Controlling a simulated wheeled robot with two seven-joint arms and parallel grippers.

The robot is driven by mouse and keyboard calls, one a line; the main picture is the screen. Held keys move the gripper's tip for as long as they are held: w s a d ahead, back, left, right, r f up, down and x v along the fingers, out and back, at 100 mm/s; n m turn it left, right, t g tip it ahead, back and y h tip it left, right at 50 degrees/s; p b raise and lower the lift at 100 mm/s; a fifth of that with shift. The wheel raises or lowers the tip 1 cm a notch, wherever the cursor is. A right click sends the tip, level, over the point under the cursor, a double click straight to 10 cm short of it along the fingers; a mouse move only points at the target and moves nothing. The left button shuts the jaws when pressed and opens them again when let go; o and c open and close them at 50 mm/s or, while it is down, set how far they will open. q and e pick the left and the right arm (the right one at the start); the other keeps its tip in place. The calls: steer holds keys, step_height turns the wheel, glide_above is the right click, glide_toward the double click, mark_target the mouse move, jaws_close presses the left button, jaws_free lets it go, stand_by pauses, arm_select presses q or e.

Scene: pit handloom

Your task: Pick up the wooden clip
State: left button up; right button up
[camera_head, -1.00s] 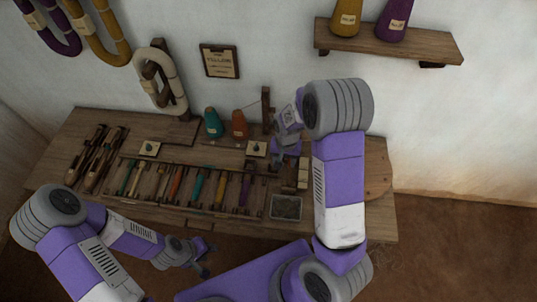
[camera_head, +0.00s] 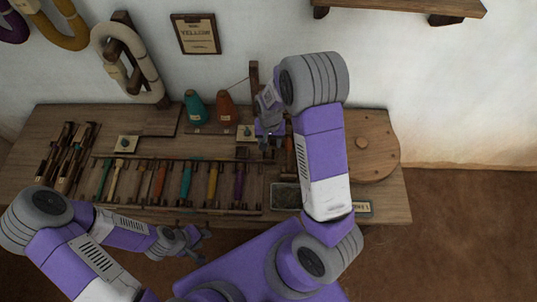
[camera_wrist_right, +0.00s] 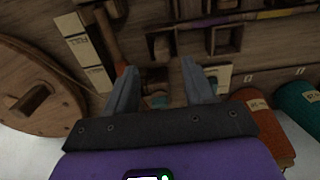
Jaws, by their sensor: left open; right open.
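A small dark wooden piece (camera_wrist_right: 160,45), which looks like the wooden clip, lies on the bench just beyond my right fingertips in the right wrist view. In the head view I cannot make it out clearly near the gripper. My right gripper (camera_wrist_right: 159,72) is open, with one finger on either side of the space before the piece and nothing held. It also shows in the head view (camera_head: 270,140), low over the back right of the bench. My left gripper (camera_head: 193,240) is open and empty at the bench's front edge.
A square dark box (camera_wrist_right: 225,38) sits beside the piece. An orange-tipped tool (camera_wrist_right: 108,40) and pale labels (camera_wrist_right: 85,48) lie to its left. Orange (camera_head: 227,108) and teal (camera_head: 195,107) cones stand behind. A round wooden disc (camera_head: 372,145) lies on the right.

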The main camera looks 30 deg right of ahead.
mark_target(269, 149)
step_height(269, 149, down, 6)
steer(key=shift+w+f+b, duration=0.15)
steer(key=shift+b, duration=0.9)
steer(key=shift+a, duration=0.1)
steer(key=shift+c, duration=0.4)
jaws_close()
